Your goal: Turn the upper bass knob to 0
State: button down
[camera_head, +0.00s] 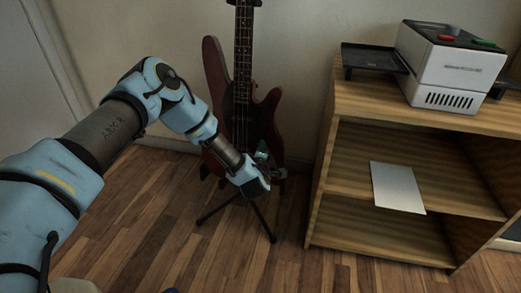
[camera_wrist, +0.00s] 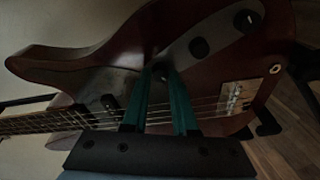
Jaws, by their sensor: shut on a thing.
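The dark red bass (camera_head: 215,72) stands upright on a stand against the wall in the head view. Its body (camera_wrist: 110,50) fills much of the wrist view, with the neck toward the left. My gripper (camera_head: 262,157) is at the lower right of the body. In the wrist view the teal fingers of my gripper (camera_wrist: 161,74) close on the upper bass knob (camera_wrist: 160,68), the one nearest the neck. The fingertips partly hide it, and its setting cannot be read. Two other dark knobs, a middle knob (camera_wrist: 199,48) and an end knob (camera_wrist: 247,20), are free.
The bass strings (camera_wrist: 155,116) and bridge (camera_wrist: 236,97) lie close to my fingers. The stand's leg (camera_head: 262,222) reaches onto the wooden floor. A wooden shelf (camera_head: 328,150) stands to the right, with a white device (camera_head: 450,65) and a black tray (camera_head: 372,57) on top.

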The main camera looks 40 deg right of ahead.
jog(key=shift+s, duration=0.1)
dwell(0.4)
jog(key=c, duration=0.7)
grip_release()
jog(key=p+v, duration=0.2)
jog(key=v, duration=0.8)
jog(key=shift+s+a, duration=0.2)
jog(key=shift+a, duration=0.05)
jog(key=shift+r, duration=0.1)
